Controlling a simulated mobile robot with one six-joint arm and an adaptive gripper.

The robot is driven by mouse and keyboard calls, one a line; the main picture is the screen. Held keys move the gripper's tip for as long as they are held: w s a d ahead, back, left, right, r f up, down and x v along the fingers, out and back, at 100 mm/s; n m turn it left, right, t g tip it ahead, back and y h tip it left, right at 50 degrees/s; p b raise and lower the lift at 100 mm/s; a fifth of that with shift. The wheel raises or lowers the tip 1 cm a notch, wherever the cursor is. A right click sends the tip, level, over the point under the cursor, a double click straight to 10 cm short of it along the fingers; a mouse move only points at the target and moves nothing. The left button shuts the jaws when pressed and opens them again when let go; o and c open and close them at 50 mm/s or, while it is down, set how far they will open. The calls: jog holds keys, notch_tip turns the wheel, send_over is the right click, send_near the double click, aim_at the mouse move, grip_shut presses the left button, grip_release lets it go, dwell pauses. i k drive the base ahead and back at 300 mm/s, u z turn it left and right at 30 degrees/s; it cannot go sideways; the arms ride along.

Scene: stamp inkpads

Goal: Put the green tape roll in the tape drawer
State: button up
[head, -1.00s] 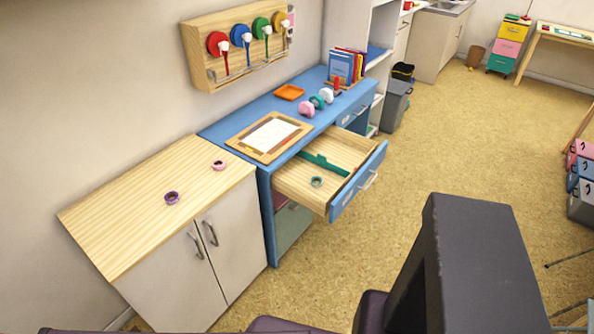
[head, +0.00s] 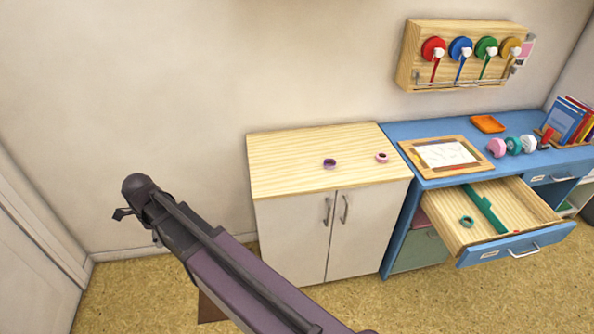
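A small green tape roll (head: 467,221) lies in the open wooden drawer (head: 450,234) of the blue desk, to the left of the green divider strip (head: 483,207). The drawer is pulled out, with a blue front and a pale handle. A teal-green round item with white (head: 513,145) stands on the desk top between a pink one and a white one. My gripper (head: 132,214) is at the left of the head view, in front of the bare wall and far from the drawer. It is small and dark, and its fingers are too unclear to read.
A purple tape roll (head: 329,163) and a pink tape roll (head: 382,157) lie on the wooden-topped cabinet (head: 290,160). A framed sheet (head: 447,153), an orange tray (head: 488,123) and books (head: 567,121) are on the desk. The floor in front is clear.

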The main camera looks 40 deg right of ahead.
aim_at(506, 214)
jog(key=k, duration=1.15)
jog(key=z, duration=3.7)
jog(key=i, duration=0.2)
jog(key=u, duration=1.2)
